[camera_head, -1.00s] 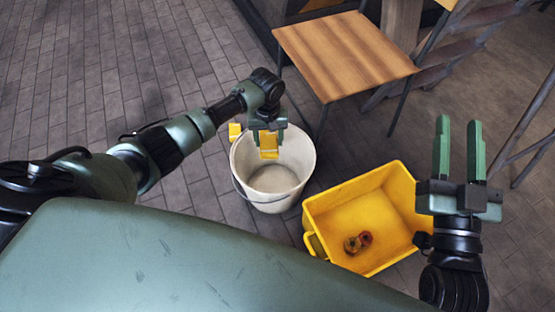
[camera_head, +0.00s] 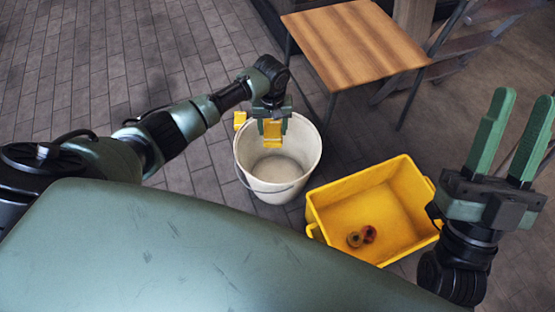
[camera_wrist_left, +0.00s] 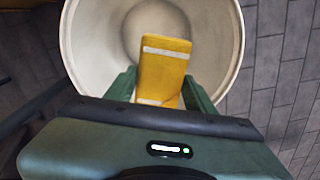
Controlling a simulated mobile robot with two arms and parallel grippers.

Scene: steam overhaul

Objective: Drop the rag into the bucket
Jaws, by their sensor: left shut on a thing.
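The rag (camera_head: 272,130) is yellow with pale stripes. My left gripper (camera_head: 271,122) is shut on it and holds it over the opening of the white bucket (camera_head: 276,187). In the left wrist view the rag (camera_wrist_left: 163,65) hangs between the green fingers, with the pale bucket (camera_wrist_left: 84,45) around and behind it. The bucket's inside looks empty where I can see it. My right gripper (camera_head: 510,135) is open and empty, its fingers pointing up, at the right of the head view.
A yellow crate (camera_head: 330,215) stands right of the bucket, with a few small round reddish-brown parts (camera_head: 361,237) inside. A wooden-topped table (camera_head: 350,45) stands behind. Paved floor at the left is clear.

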